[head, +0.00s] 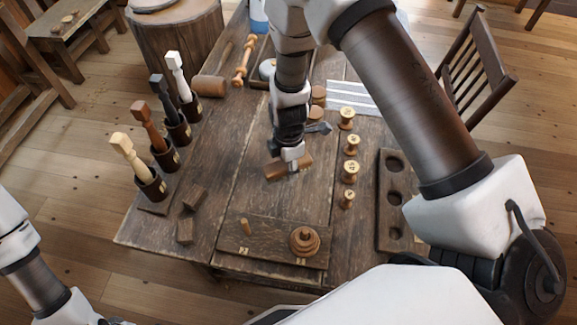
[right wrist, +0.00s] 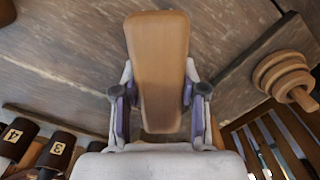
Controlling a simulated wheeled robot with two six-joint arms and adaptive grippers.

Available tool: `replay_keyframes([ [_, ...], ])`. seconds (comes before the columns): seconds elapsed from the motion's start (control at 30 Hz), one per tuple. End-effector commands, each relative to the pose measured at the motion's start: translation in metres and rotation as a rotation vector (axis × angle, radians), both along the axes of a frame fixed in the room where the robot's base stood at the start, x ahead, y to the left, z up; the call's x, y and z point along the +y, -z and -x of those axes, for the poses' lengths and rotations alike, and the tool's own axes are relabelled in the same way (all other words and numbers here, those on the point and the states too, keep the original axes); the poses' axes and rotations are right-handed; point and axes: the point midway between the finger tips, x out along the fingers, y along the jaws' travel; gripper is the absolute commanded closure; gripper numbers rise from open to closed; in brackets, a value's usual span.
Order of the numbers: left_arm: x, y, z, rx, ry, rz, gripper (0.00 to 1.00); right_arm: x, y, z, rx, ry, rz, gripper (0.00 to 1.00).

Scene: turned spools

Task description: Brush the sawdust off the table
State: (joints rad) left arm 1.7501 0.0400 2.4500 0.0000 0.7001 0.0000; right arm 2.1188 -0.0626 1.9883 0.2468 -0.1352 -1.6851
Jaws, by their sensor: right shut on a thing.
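The dark plank table (head: 145,228) fills the middle of the head view. My right gripper (head: 291,158) is low over the middle of the table and shut on a brown wooden block, which looks like the brush (head: 274,171). In the right wrist view the brush's long, smooth wooden back (right wrist: 158,65) lies between the fingers of the right gripper (right wrist: 158,102). Its bristles are hidden, and I cannot tell whether it touches the table. I cannot make out sawdust clearly. My left arm shows at the lower left, its gripper out of view.
Dark cups holding turned pieces (head: 150,181) line the left side. Two small blocks (head: 194,197) lie near them. A pegged board (head: 275,241) lies in front. Several spools (head: 351,145) and a holed rack (head: 391,210) stand right. A mallet (head: 209,86) lies behind.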

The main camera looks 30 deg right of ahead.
Motion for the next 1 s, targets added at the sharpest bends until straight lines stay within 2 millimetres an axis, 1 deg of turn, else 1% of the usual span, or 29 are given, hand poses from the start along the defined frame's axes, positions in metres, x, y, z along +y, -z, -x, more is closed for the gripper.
replay_keyframes([
  [0.03, 0.000, -0.008, 0.000, 0.000, 0.000, 0.000, 0.00, 0.000, -0.009, -0.001, -0.001, 0.001, 0.000, 0.96],
  [0.23, 0.000, -0.018, 0.000, 0.000, 0.000, 0.000, 0.00, -0.001, -0.021, -0.002, -0.001, 0.005, 0.000, 0.96],
  [0.83, 0.000, -0.018, 0.000, 0.000, 0.000, 0.000, 0.00, -0.001, -0.021, -0.002, -0.001, 0.010, 0.000, 0.96],
  [0.93, 0.000, -0.018, 0.000, 0.000, 0.000, 0.000, 0.00, 0.001, -0.025, -0.005, -0.002, 0.080, 0.000, 0.96],
  [0.97, 0.000, -0.018, 0.000, 0.000, 0.000, 0.000, 0.00, 0.001, -0.027, -0.007, -0.003, 0.123, 0.000, 0.96],
  [1.0, 0.000, -0.018, 0.000, 0.000, 0.000, 0.000, 0.00, 0.003, -0.031, -0.009, -0.004, 0.201, 0.001, 0.96],
])
